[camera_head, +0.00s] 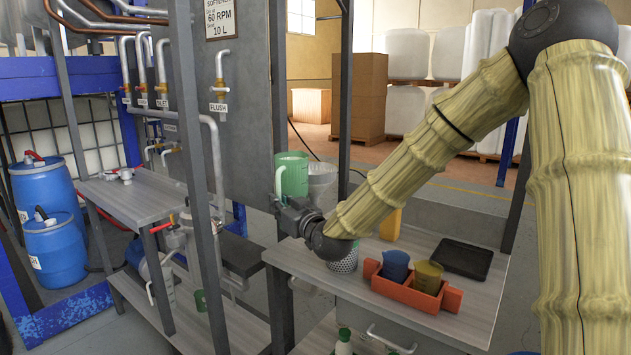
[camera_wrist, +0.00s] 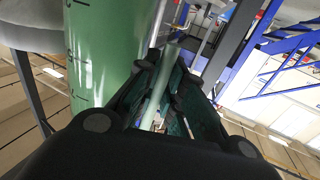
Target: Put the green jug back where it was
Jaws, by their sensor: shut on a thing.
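The green jug (camera_head: 293,172) is upright in the head view, in the air by the left end of the grey table. My gripper (camera_head: 297,213) is at its lower left side, at the end of my arm. In the wrist view the jug's green wall (camera_wrist: 98,55) with dark level marks fills the upper left. My gripper (camera_wrist: 165,105) is shut on the jug's pale green handle there. The jug's base is partly hidden behind my wrist in the head view.
An orange-red carrier (camera_head: 405,290) with a blue jug (camera_head: 396,265) and an olive jug (camera_head: 428,277) stands on the grey table (camera_head: 340,290). A black tray (camera_head: 464,259) lies behind. A clear container (camera_head: 322,182) is beside the green jug. Upright posts (camera_head: 200,180) stand left.

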